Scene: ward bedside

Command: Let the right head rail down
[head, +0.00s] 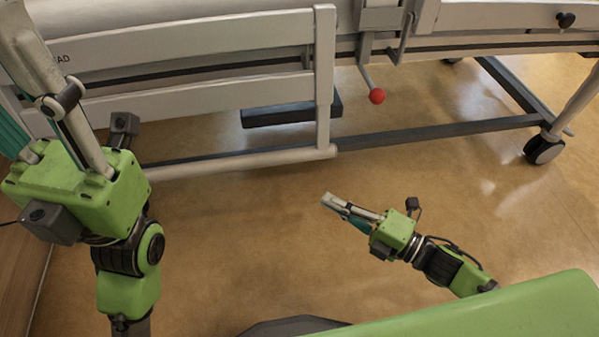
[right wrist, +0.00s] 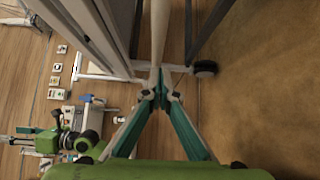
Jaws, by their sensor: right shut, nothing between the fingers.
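The head rail (head: 190,38) is a pale grey barred panel on the bed's near side, with partial lettering "AD" at its left end. A low pale bar (head: 250,158) runs beneath it. To its right, a red ball knob (head: 377,96) hangs on a short grey rod below the bed frame. My right gripper (head: 333,203) is below and left of the knob, over open floor and apart from it. In the right wrist view its teal fingers (right wrist: 159,88) meet at the tips, empty. My left gripper (head: 50,90) is large at the left, before the rail; its tips are unclear.
A dark base beam (head: 430,130) and a castor (head: 544,148) stand low under the bed. A second rail panel with a black knob (head: 566,20) is at the upper right. The floor (head: 230,230) in front of the bed is clear.

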